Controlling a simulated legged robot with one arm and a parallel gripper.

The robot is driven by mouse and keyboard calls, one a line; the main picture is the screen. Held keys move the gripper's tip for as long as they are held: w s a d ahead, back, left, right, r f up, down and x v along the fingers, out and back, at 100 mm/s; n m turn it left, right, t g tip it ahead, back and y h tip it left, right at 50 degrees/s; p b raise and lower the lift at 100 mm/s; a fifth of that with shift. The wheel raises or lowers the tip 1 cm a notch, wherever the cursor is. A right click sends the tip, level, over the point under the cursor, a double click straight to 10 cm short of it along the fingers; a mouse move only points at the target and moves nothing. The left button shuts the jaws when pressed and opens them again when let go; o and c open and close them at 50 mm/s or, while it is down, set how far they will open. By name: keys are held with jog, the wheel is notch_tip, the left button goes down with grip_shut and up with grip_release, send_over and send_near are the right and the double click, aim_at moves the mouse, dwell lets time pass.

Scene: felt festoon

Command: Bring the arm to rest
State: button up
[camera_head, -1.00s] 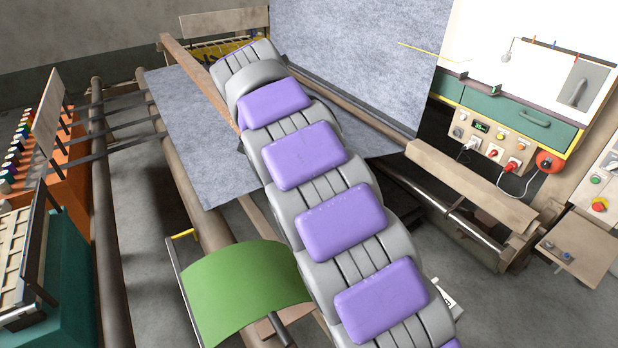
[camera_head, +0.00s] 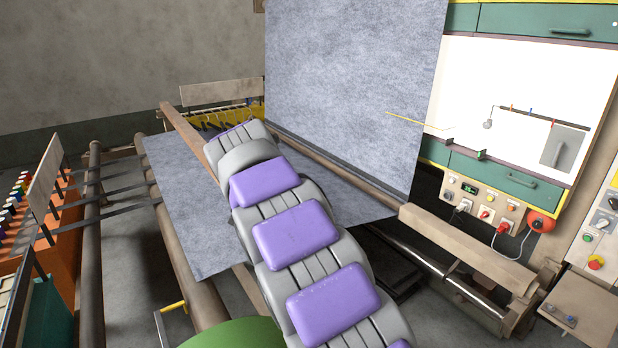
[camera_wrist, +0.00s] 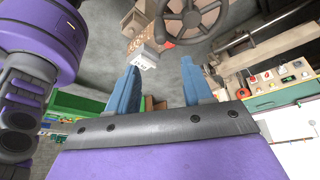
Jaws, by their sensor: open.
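My arm, grey with purple pads, stretches up the middle of the head view over the grey felt sheet; its far end hides my gripper there. In the wrist view my gripper (camera_wrist: 158,88) shows two blue fingers spread apart, open, with nothing between them. Behind the fingers are the grey floor and, beyond, a dark handwheel (camera_wrist: 190,20). The grey felt (camera_head: 350,90) hangs upright behind the arm, and part of it lies lower, on the left of the arm.
A control panel (camera_head: 480,208) with plugs and buttons is on the right, under a green drawer (camera_head: 492,176). Long rollers (camera_head: 90,240) run along the left. A green curved sheet (camera_head: 235,335) sits below the arm. Spools (camera_head: 15,205) stand at far left.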

jog(key=s+d+f+n+g+y+b, duration=0.1)
jog(key=s+d+f+n+b, duration=0.3)
jog(key=s+d, duration=0.3)
jog(key=s+d+f+n+y+b, duration=0.1)
jog(key=s+d+f+n+b, duration=0.2)
jog(key=s+d+f+b, duration=0.45)
jog(key=s+d+f+n+y+b, duration=0.1)
jog(key=s+f+n+b, duration=0.1)
jog(key=s+f, duration=0.3)
jog(key=s+d+f+n+b, duration=0.2)
jog(key=s+f+n, duration=0.3)
jog(key=s, duration=0.4)
jog(key=s+d+f+n+y+b, duration=0.1)
jog(key=s+f+n+b, duration=0.2)
jog(key=s+f, duration=0.3)
jog(key=shift+s+d+f+g+y, duration=0.3)
jog(key=shift+s+f+g, duration=0.1)
jog(key=shift+s, duration=0.4)
